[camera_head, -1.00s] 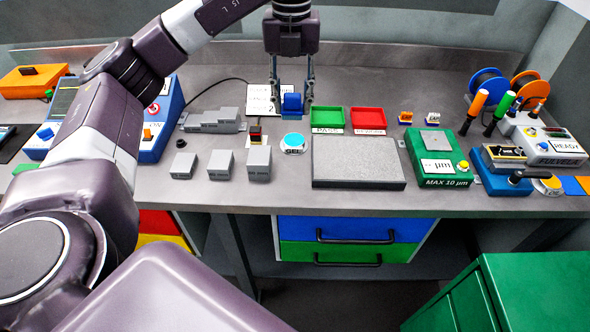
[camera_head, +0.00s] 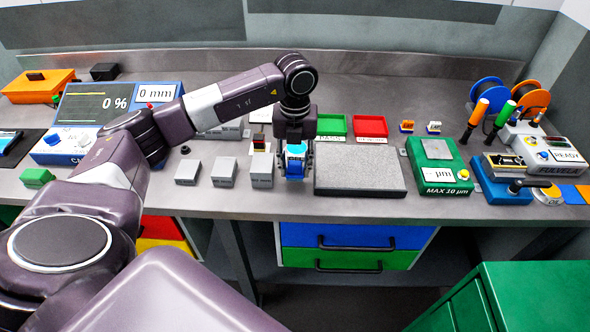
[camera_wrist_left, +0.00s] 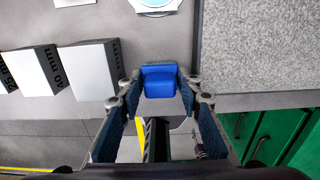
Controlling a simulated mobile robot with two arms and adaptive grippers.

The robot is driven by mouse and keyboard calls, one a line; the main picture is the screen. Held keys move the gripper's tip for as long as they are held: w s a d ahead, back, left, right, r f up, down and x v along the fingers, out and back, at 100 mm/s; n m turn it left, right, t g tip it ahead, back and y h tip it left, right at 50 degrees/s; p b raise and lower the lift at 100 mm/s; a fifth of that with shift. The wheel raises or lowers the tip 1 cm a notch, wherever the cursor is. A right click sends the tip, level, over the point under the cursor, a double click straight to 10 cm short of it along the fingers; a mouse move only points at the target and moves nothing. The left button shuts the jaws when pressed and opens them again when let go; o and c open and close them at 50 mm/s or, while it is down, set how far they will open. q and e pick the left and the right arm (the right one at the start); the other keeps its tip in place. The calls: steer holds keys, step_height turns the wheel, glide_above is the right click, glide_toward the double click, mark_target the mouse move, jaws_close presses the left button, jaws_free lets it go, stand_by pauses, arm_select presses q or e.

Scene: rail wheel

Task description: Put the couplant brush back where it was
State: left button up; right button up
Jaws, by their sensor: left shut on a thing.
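My left gripper (camera_head: 294,174) is shut on the blue couplant brush (camera_head: 295,172). The brush also shows as a blue block between the fingertips in the wrist view (camera_wrist_left: 159,82). In the head view the gripper is in front of the light blue gel pot (camera_head: 296,150), between the grey blocks and the granite plate, near the table's front edge. The gel pot is partly hidden by the gripper there, and its rim shows at the top of the wrist view (camera_wrist_left: 155,4). I cannot tell the brush's exact height. My right gripper is not in view.
Grey blocks (camera_head: 224,172) stand left of the gripper. The speckled granite plate (camera_head: 360,168) lies close on its right. Green (camera_head: 332,125) and red (camera_head: 370,126) trays are behind the plate. A green gauge box (camera_head: 437,165) stands further right. My left arm crosses above the table's left half.

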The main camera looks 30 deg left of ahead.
mark_target(295, 163)
arm_select(q)
step_height(295, 163, down, 2)
steer(key=shift+f, duration=0.2)
steer(key=shift+f, duration=0.1)
steer(key=o, duration=0.7)
steer(key=shift+o, duration=0.2)
steer(key=shift+r, duration=0.25)
step_height(295, 163, up, 10)
steer(key=b, duration=0.3)
steer(key=shift+r, duration=0.9)
